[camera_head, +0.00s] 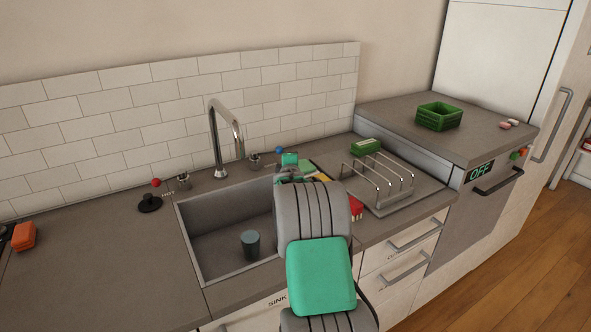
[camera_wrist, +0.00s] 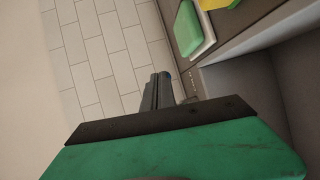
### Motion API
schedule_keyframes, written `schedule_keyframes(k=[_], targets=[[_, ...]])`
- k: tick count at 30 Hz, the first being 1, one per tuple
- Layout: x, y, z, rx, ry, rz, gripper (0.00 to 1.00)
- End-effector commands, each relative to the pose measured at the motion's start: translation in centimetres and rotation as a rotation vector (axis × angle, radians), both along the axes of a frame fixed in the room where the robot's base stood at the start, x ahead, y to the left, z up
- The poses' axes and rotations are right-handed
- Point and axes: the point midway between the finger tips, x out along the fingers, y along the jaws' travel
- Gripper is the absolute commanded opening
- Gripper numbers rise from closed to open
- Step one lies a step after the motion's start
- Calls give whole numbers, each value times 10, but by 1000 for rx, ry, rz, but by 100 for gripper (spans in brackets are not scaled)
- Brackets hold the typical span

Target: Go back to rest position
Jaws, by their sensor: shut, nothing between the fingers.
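My arm reaches up from the lower middle of the head view, over the right end of the sink. My gripper (camera_head: 289,162) is at its far end, small and partly hidden by my own links. In the wrist view my gripper (camera_wrist: 156,92) shows its fingers together, with nothing between them. It is near the tiled wall and the back counter edge. A green-and-white block (camera_wrist: 194,30) lies on the counter beyond the fingers, apart from them, with a yellow piece (camera_wrist: 212,4) next to it.
The sink (camera_head: 215,203) holds a dark cup (camera_head: 250,244), with a faucet (camera_head: 219,140) behind. A wire rack (camera_head: 385,180) stands to the right of my arm. A green crate (camera_head: 438,117) sits on the right counter. An orange object (camera_head: 23,236) lies far left; the left counter is mostly clear.

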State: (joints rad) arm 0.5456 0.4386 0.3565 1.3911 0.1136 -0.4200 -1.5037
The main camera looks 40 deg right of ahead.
Motion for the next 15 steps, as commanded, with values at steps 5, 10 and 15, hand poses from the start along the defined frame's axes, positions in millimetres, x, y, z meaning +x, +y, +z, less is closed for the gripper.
schedule_keyframes(k=[5, 10, 15], targets=[[-36, 13, 6, 0, -1, 2, 0], [-54, 18, 9, 0, 2, 0, 0], [-55, 23, 12, 12, 0, 4, 0]])
